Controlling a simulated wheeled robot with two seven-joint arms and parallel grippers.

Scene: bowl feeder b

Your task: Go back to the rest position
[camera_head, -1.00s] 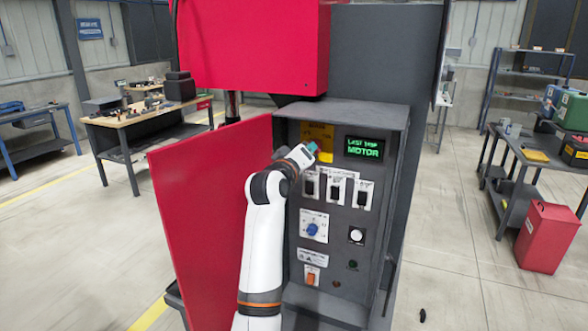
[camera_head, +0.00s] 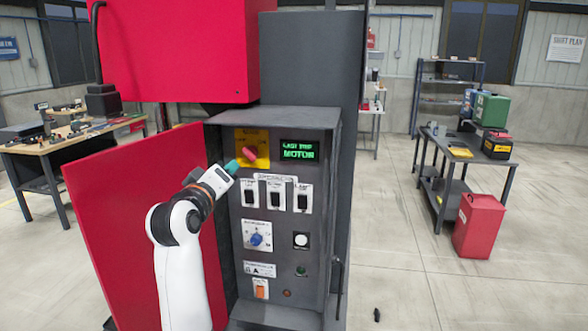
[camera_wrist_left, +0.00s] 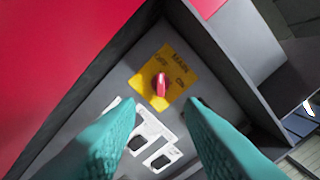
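My left gripper (camera_head: 233,166) has its teal fingers in front of the upper left of the dark control panel (camera_head: 272,216). In the left wrist view the gripper (camera_wrist_left: 164,110) is open, with nothing between its fingers. Beyond the fingertips is a red rotary knob (camera_wrist_left: 161,86) on a yellow plate (camera_wrist_left: 150,96) marked MAIN, OFF and ON. The knob also shows in the head view (camera_head: 248,155), apart from the fingertips. I cannot tell for sure which mark it points to. A display (camera_head: 299,149) beside the plate reads LAST STEP MOTOR in green. My right gripper is out of view.
Below the plate are several black switches (camera_head: 275,195), a blue selector (camera_head: 257,239), a white button (camera_head: 301,240) and an orange switch (camera_head: 261,289). An open red door (camera_head: 145,215) stands left of the panel, close to my arm. The floor (camera_head: 400,250) to the right is mostly clear.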

